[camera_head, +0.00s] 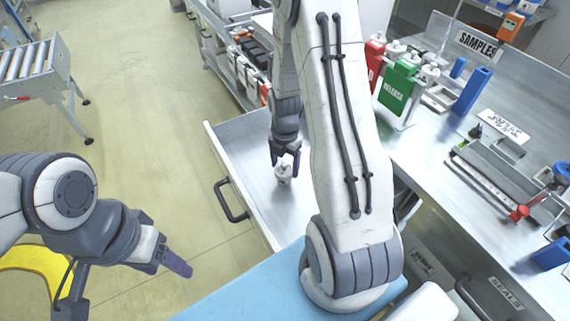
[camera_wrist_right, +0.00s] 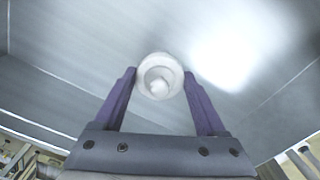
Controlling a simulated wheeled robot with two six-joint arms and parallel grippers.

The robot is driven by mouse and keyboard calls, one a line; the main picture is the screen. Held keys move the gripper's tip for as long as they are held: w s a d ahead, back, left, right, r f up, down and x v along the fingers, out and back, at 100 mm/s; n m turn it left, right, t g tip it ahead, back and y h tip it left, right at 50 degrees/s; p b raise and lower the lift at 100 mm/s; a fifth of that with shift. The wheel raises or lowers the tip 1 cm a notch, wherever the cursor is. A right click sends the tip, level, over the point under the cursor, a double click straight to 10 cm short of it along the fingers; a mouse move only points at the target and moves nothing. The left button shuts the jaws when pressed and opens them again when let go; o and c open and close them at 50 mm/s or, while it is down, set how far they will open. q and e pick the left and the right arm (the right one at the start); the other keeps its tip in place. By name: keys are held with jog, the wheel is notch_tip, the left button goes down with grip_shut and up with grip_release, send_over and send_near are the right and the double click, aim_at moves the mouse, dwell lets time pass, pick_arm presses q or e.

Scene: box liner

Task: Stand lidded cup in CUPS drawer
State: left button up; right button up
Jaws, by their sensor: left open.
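The white lidded cup (camera_head: 284,172) is inside the open drawer (camera_head: 259,209), low over its metal floor. I cannot tell whether its base touches the floor. My right gripper (camera_head: 285,156) points down at it from above. In the right wrist view the round lid of the cup (camera_wrist_right: 158,78) sits between the two purple fingers of my right gripper (camera_wrist_right: 159,76), with no clear gap on either side. My left gripper (camera_head: 176,264) is open and empty, outside the drawer at the lower left. The label of this drawer is not visible.
The drawer's black handle (camera_head: 230,202) faces left. My right arm hides part of the drawer and the bench. A roller conveyor (camera_head: 40,70) stands far left.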

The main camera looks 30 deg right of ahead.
jog(key=o, duration=0.3)
jog(key=shift+r, duration=0.1)
notch_tip(320, 180, up, 12)
jog(key=s+a+r+m, duration=0.3)
jog(key=a+m, duration=0.1)
jog(key=a, duration=0.5)
jog(key=s+a+r+m, duration=0.2)
jog(key=s+a+m, duration=0.1)
jog(key=a, duration=0.5)
jog(key=s+a+r+m, duration=0.1)
jog(key=s+a+m, duration=0.2)
jog(key=s, duration=0.3)
jog(key=s+a+r+m+y, duration=0.1)
jog(key=s+a+m, duration=0.3)
jog(key=s+m, duration=0.1)
jog(key=shift+s+a+m, duration=0.3)
jog(key=shift+s, duration=0.5)
jog(key=shift+p, duration=0.3)
